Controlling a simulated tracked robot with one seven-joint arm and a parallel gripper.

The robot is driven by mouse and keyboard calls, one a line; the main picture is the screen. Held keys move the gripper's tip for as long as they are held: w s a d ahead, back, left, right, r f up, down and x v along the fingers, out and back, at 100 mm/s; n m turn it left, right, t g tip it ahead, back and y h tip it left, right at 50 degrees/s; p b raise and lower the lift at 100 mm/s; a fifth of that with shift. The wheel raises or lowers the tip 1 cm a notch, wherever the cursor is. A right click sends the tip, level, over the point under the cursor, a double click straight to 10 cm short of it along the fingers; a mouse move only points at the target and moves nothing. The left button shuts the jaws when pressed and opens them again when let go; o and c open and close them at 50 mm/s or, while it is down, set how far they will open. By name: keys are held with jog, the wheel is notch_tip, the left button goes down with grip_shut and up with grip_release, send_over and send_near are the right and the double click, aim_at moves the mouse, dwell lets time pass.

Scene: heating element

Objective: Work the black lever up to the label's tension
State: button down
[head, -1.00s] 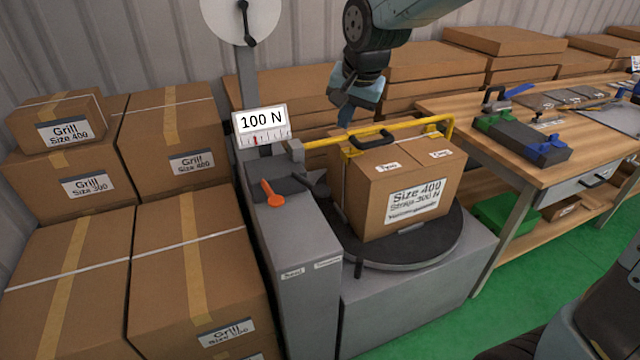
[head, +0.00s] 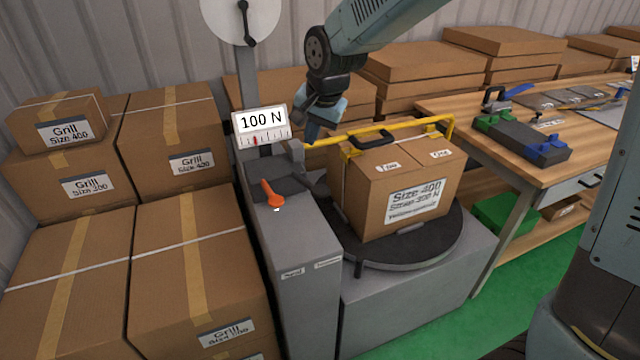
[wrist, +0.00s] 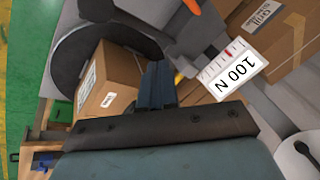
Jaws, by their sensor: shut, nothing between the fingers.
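The strapping machine (head: 300,245) stands in the middle of the head view. Its display (head: 261,125) reads 100 N, with a red mark on the scale below; it also shows in the wrist view (wrist: 233,70). A dark lever (head: 316,185) juts from the machine's top, right of an orange lever (head: 272,196). The box (head: 395,195) on the turntable has a label (head: 416,200) reading Size 400, with a line that seems to say 300 N. My gripper (head: 316,128) is shut and empty, above and behind the dark lever, apart from it. Its fingers also show in the wrist view (wrist: 157,85).
A yellow bar (head: 380,130) with a black handle spans above the box, close to my gripper. Stacked Grill boxes (head: 70,270) fill the left side. A wooden workbench (head: 580,150) with tools stands at the right. A round white disc with a black crank (head: 246,25) is above the display.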

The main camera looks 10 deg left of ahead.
jog(key=shift+s+d+f, duration=0.25)
jog(key=shift+s+f, duration=0.15)
jog(key=shift+f, duration=0.7)
jog(key=shift+s+d+f, duration=0.25)
jog(key=shift+s+f, duration=0.2)
jog(key=shift+f, duration=0.65)
jog(key=shift+s+d+f, duration=0.25)
jog(key=shift+s+f, duration=0.15)
jog(key=shift+f, duration=0.7)
jog(key=shift+s+f, duration=0.1)
jog(key=shift+f, duration=0.05)
jog(key=shift+s+d+f, duration=0.1)
jog(key=shift+s+f, duration=0.1)
